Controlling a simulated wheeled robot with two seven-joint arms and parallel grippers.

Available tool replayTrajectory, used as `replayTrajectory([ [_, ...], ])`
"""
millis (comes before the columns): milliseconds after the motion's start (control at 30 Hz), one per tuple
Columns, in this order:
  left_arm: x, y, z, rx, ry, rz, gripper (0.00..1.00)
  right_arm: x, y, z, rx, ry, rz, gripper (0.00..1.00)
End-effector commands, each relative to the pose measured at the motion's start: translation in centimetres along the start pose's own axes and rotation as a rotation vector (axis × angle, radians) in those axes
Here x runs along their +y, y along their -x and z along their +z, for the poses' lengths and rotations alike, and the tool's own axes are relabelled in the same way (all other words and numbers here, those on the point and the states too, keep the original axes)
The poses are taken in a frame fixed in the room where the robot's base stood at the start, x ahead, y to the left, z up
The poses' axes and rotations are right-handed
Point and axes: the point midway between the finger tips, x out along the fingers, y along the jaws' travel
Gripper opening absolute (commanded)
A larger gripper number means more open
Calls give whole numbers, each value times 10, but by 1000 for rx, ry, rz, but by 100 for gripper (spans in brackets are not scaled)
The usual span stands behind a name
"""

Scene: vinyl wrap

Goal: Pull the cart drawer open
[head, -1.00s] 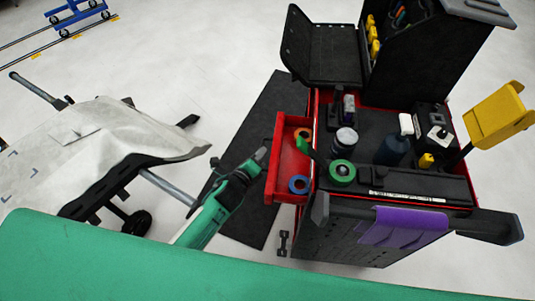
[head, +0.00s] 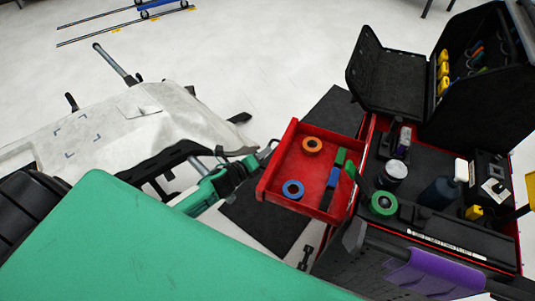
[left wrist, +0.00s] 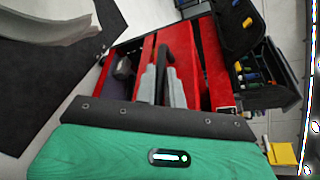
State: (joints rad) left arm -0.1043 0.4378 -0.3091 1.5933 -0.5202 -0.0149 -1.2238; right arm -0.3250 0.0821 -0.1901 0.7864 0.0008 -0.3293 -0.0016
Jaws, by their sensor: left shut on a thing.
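The red cart drawer (head: 316,172) stands well out from the left side of the black and red tool cart (head: 428,160). My left gripper (head: 262,153) is at the drawer's outer front edge, low on its left side; the contact is small and partly hidden in the head view. In the left wrist view, the grey fingers of my left gripper (left wrist: 163,88) are shut around a dark bent handle (left wrist: 166,52) in front of red panels. My right gripper is in neither view.
An orange tape roll (head: 312,145) and a blue tape roll (head: 292,189) lie in the drawer, beside green and blue pieces. Bottles and a green roll (head: 384,204) stand on the cart top. A sheet-covered panel on a stand (head: 125,125) is at left. A dark mat lies beneath the drawer.

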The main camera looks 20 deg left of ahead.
Motion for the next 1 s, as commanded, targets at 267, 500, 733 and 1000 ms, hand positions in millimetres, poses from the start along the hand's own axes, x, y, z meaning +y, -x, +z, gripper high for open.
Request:
replayTrajectory([
  [267, 0, 0, 0, -1, -1, 0, 19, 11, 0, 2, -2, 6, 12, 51],
  [500, 0, 0, 0, -1, 0, 0, 32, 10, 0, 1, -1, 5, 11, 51],
  [733, 1, 5, 0, 0, -1, 1, 32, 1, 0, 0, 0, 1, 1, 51],
  [1000, 2, 45, -2, 1, -1, 3, 32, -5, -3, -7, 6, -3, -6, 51],
])
